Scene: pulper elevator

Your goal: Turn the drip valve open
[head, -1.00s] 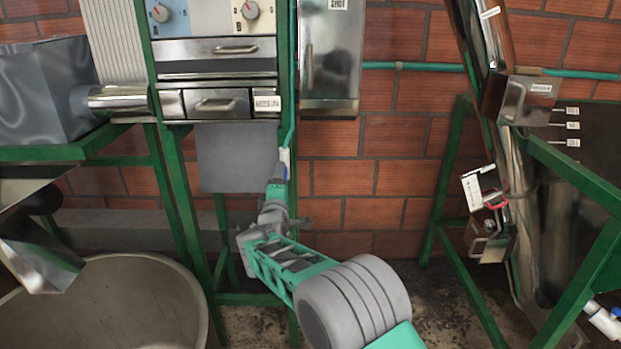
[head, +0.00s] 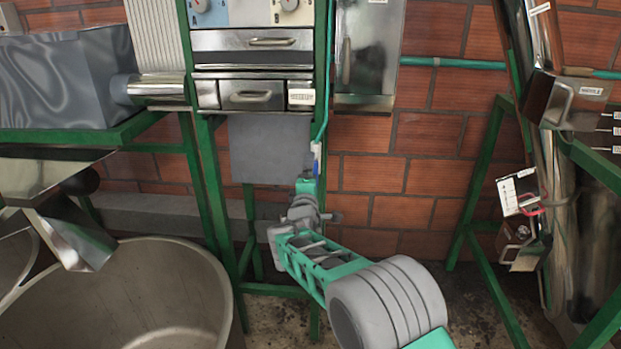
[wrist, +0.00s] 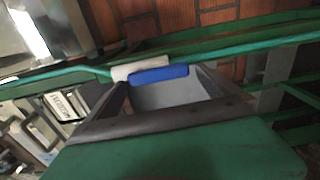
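The drip valve shows as a small blue handle (head: 317,165) with a white body beside it, on the thin green pipe (head: 326,110) running down the green frame's right post. In the wrist view the blue handle (wrist: 160,75) lies roughly in line with the white body (wrist: 127,70) and the pipe. My gripper (head: 307,188) is just below the valve in the head view. In the wrist view my gripper (wrist: 166,84) has its dark fingers spread, with the blue handle across the space at their tips. Nothing is gripped. Contact with the handle cannot be told.
A control cabinet with metal drawers (head: 252,95) stands above on the green frame. A grey panel (head: 270,150) hangs behind. A large round tub (head: 130,300) is at the lower left. A metal box (head: 366,50) is on the brick wall. The sloping metal elevator (head: 550,190) is right.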

